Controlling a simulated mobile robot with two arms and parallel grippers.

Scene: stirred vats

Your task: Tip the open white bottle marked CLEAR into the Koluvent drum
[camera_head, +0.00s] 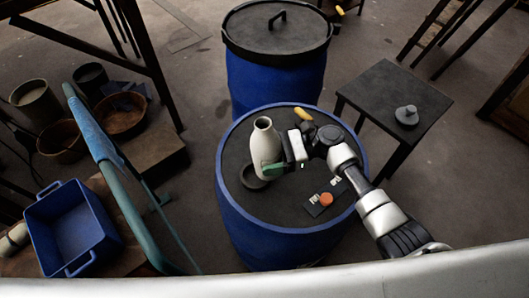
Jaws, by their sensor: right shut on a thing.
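The white bottle (265,140) is open at its neck and stands about upright, with a green patch low on its side. I cannot read any marking on it. My right gripper (279,163) is shut on the bottle's lower body from the right. The bottle is over the dark top of the near blue drum (233,205). A dark round ring or opening (250,180) shows just left of the bottle's base, partly hidden by it. I cannot tell whether the base touches the drum top. No Koluvent name is legible. My left gripper is out of view.
An orange cap (326,199) and small dark labelled plates lie on the near drum's top. A second blue drum (277,28) with a handled lid stands behind. A dark side table (385,92) holds a grey stopper-like piece (406,114). A blue crate (72,229) and teal rail (120,185) are left.

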